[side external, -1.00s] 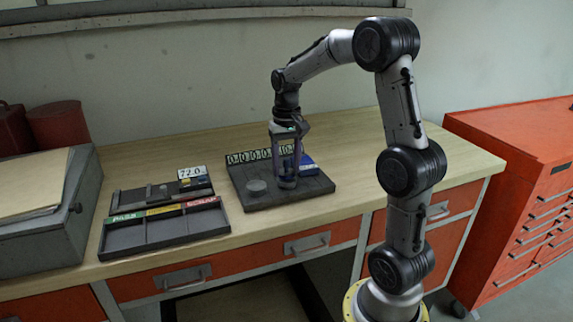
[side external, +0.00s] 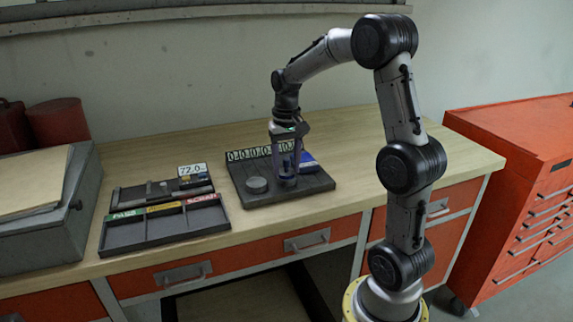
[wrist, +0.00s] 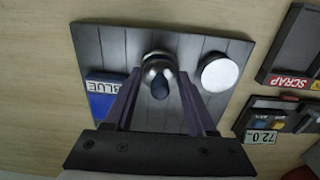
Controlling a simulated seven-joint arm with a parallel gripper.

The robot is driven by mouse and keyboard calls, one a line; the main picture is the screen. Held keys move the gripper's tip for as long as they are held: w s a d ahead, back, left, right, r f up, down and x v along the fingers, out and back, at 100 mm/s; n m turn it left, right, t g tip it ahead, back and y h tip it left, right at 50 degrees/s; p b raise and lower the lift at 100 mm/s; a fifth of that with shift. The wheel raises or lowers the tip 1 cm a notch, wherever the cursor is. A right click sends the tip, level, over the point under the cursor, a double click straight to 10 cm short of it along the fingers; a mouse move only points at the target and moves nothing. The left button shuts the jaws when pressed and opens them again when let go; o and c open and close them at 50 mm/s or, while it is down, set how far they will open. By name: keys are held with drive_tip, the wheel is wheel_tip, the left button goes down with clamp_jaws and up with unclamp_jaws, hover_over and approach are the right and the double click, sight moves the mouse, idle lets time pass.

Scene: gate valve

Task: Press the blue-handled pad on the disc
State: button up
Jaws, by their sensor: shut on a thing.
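The blue-handled pad (wrist: 160,85) has a dark blue handle over a rounded silver body; it stands on the dark slatted board (wrist: 217,45). In the wrist view it is between the two fingers of my gripper (wrist: 160,70). My gripper (side external: 286,178) points down over the board in the side view and is shut on the pad, whose lower part is partly hidden there by the fingers. The pale round disc (wrist: 220,73) lies on the board just right of the pad, apart from it. It also shows in the side view (side external: 257,184), left of my gripper.
A blue block marked BLUE (wrist: 103,97) sits at the board's other side. A row of number tiles (side external: 248,154) stands along the back edge. A sorting tray (side external: 165,222) with coloured labels and a 72.0 display (side external: 192,169) are to the left.

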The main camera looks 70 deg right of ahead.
idle(0.3)
drive_tip(key=shift+r, duration=3.5)
